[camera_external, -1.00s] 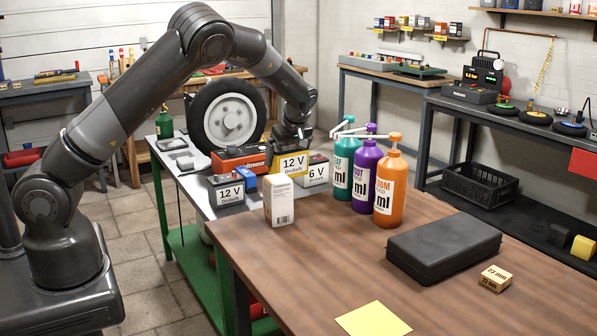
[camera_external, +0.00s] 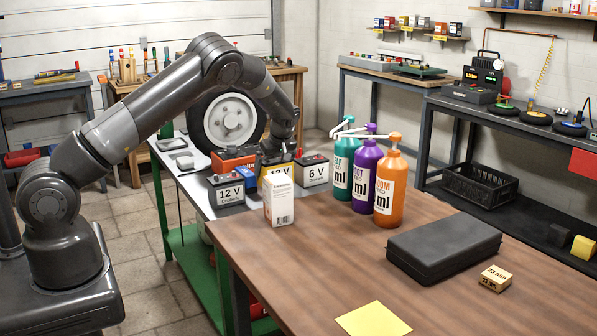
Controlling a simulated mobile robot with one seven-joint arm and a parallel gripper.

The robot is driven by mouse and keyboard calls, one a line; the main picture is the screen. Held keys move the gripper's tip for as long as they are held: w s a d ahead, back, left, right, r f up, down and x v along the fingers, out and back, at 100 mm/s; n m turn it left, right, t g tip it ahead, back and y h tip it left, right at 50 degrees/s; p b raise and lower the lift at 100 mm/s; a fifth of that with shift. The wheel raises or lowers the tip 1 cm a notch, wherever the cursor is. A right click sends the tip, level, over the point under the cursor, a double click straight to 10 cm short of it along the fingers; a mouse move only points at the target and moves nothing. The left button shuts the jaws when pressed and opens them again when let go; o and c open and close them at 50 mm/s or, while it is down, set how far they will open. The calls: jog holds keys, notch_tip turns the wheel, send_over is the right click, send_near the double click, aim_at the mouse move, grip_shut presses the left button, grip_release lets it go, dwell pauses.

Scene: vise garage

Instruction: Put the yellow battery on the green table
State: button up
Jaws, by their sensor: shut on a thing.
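The yellow battery (camera_external: 269,164) is among other batteries over the grey top of the green-legged table. The white box in front hides its lower part, so I cannot tell whether it touches the top. My gripper (camera_external: 279,151) is shut on the yellow battery from above; its fingertips are hard to make out. The green table (camera_external: 185,187) stands behind the brown table, with green legs and a lower shelf.
A 12 V battery (camera_external: 227,192), an orange-red battery (camera_external: 232,157), a 6 V battery (camera_external: 313,172) and a wheel (camera_external: 231,118) crowd the green table. The white box (camera_external: 279,200), three pump bottles (camera_external: 364,179) and a black case (camera_external: 443,247) stand on the brown table (camera_external: 330,245).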

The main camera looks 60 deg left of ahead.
jog(key=shift+w+a+f, duration=0.1)
jog(key=shift+a+f, duration=0.1)
jog(key=shift+f, duration=1.8)
jog(key=shift+f, duration=0.1)
jog(key=o, duration=1.4)
jog(key=shift+f, duration=0.1)
jog(key=v, duration=1.2)
jog(key=shift+d, duration=0.15)
